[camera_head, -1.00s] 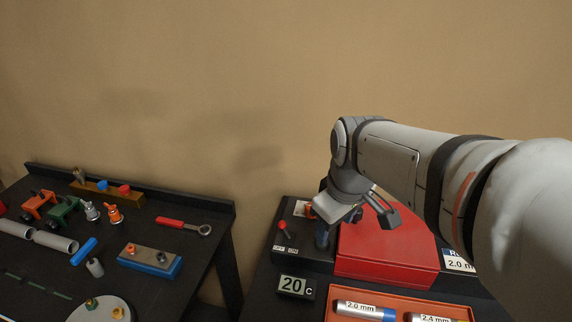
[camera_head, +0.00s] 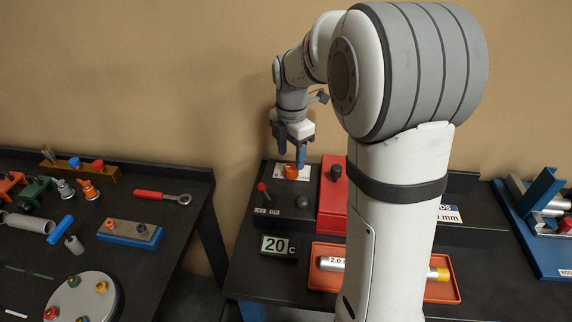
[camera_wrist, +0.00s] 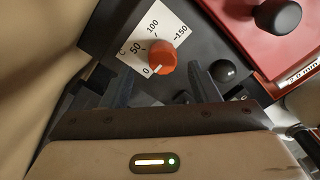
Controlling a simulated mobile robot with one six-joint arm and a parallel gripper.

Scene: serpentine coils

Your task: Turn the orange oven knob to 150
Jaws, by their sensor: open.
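The orange oven knob (camera_head: 291,172) stands on a white dial card at the back of the black control panel. In the wrist view the knob (camera_wrist: 163,57) has a white mark toward 0 on the card (camera_wrist: 150,27), which reads 0, 50, 100 and 150. My gripper (camera_head: 291,156) points down just above the knob, open and empty. In the wrist view its two fingers (camera_wrist: 160,86) are spread, with the knob seen beyond the gap between them. Whether a finger touches the knob cannot be told. The display (camera_head: 278,246) reads 20 C.
A red-tipped lever (camera_head: 263,190) and a dark round button (camera_head: 302,202) sit in front of the knob. A red box (camera_head: 332,200) with a black knob stands close to its right. An orange tray (camera_head: 325,280) with cylinders lies in front. Another bench is at left.

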